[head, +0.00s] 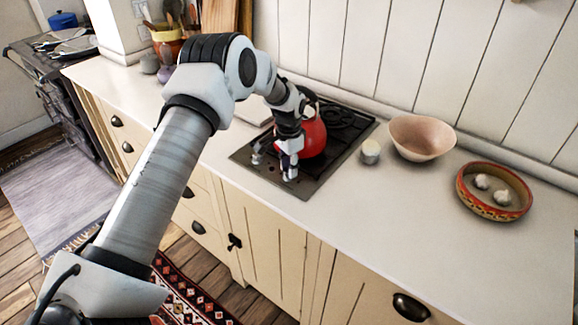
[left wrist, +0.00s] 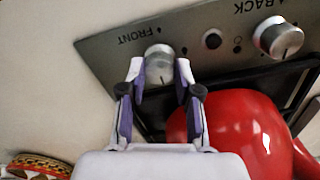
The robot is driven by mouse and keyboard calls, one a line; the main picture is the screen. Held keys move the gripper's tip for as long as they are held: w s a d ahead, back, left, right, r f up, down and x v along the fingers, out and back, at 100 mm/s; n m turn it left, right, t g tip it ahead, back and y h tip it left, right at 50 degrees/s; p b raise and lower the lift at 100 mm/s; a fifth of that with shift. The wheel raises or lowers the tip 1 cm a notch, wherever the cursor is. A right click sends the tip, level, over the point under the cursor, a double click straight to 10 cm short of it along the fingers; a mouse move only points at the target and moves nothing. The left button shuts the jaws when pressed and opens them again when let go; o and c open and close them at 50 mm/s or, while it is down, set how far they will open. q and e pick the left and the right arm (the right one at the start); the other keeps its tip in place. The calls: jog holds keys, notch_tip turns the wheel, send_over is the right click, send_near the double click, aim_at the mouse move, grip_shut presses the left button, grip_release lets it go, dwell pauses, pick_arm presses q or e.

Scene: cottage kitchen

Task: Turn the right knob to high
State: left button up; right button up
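The right knob (left wrist: 160,62), a silver dial marked FRONT, is on the hob's dark front panel in the left wrist view. The other knob (left wrist: 278,38), marked BACK, shows there too; in the head view it is the left knob (head: 257,154). My left gripper (head: 289,172) points down at the right knob and mostly hides it in the head view. In the left wrist view its fingers (left wrist: 160,70) are open, one on each side of the right knob; contact cannot be told. My right gripper is not in view.
A red kettle (head: 315,138) stands on the hob (head: 347,150) close behind my left gripper.

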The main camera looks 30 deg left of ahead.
pick_arm(q)
jog(key=shift+f, duration=0.15)
grip_shut()
jog(key=shift+n, duration=0.3)
jog(key=n, duration=0.3)
jog(key=shift+p, duration=0.4)
jog(key=n, duration=0.4)
jog(key=shift+n+p, duration=0.4)
jog(key=n+p, duration=0.1)
jog(key=n, duration=0.3)
jog(key=shift+n, duration=0.3)
jog(key=n, duration=0.4)
jog(key=shift+n+p, duration=0.3)
jog(key=shift+p, duration=0.05)
